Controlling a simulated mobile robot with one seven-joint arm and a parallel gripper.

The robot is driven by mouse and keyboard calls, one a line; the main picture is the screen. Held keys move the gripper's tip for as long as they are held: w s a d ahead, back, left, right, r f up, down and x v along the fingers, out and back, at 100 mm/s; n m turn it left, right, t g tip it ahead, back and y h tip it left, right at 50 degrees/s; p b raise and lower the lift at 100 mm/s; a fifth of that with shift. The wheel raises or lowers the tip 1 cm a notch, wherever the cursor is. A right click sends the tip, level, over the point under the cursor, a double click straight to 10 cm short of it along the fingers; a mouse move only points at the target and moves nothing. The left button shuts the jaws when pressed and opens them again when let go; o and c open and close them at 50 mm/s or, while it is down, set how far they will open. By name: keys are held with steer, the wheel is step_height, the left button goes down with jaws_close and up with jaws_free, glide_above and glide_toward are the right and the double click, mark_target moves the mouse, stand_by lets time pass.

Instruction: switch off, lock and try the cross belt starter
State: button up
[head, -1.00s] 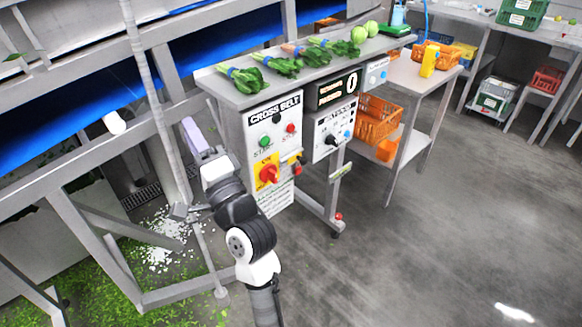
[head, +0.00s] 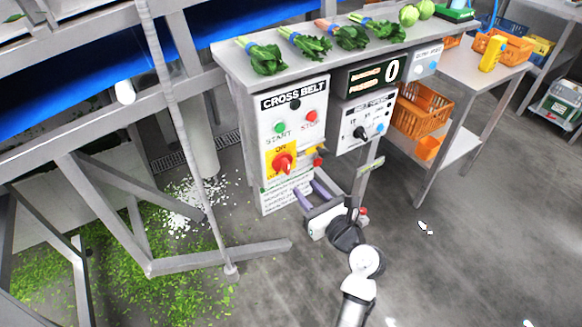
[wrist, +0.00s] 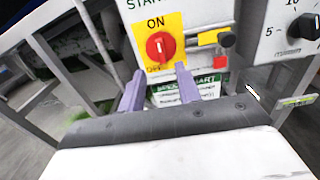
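The cross belt starter (head: 270,190) is a pale upright box under the bench, with a green START button (head: 280,128) and a red STOP button (head: 310,116). Its red rotary switch (head: 282,163) sits on a yellow plate; in the wrist view the switch (wrist: 160,46) has its grip upright, toward ON. A yellow and red item, perhaps the padlock (wrist: 210,38), is at the plate's right. My gripper (head: 308,187) is at the box's lower right; its purple fingers (wrist: 160,82) are apart and empty, below the switch in the wrist view.
A belt speed panel (head: 364,125) and a counter display (head: 375,75) adjoin the starter at the right. Greens lie on the bench top (head: 232,62). A sloping pole (head: 180,120) and frame legs stand at the left. Open floor (head: 460,240) lies at the right.

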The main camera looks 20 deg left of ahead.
mark_target(289, 169)
steer(key=p+x, duration=0.1)
steer(key=x, duration=0.8)
jaws_close()
